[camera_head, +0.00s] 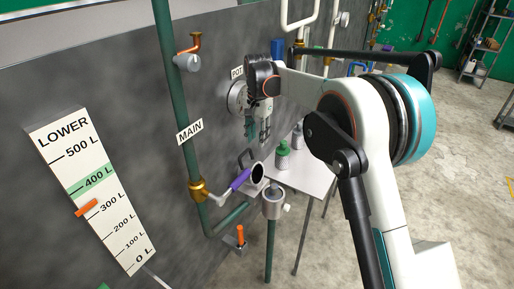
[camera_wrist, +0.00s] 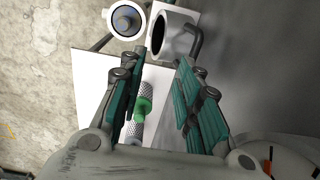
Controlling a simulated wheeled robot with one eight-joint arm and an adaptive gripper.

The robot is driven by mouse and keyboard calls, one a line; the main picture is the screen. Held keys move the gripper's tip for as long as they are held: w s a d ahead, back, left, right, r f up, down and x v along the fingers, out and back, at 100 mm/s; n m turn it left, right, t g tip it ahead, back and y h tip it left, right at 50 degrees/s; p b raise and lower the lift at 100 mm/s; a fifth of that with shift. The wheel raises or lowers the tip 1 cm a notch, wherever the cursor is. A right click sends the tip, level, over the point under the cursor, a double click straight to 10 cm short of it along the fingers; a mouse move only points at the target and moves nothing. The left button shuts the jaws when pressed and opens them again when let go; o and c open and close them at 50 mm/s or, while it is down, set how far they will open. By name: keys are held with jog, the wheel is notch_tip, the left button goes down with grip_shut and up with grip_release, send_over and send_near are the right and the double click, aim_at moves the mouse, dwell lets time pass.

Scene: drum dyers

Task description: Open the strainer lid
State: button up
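The strainer is a grey-white cylinder (camera_head: 273,209) on a green upright pipe. Its round mouth, with a dark ring and a grey knob inside, shows in the wrist view (camera_wrist: 108,16). The strainer lid (camera_head: 257,174) is tipped up on its side beside the mouth, its dark hollow inside facing out. In the wrist view the lid (camera_wrist: 181,18) has a bent dark handle (camera_wrist: 197,42) on its right. My gripper (camera_head: 261,138) is above the lid and strainer, apart from both. In the wrist view its fingers (camera_wrist: 154,72) are spread with nothing held between them.
A green MAIN pipe with a purple-handled valve (camera_head: 240,180) runs along the left wall. A round gauge (camera_head: 237,98) is on the wall beside my gripper. Open floor lies right.

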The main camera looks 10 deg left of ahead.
jog(key=shift+r, duration=1.7)
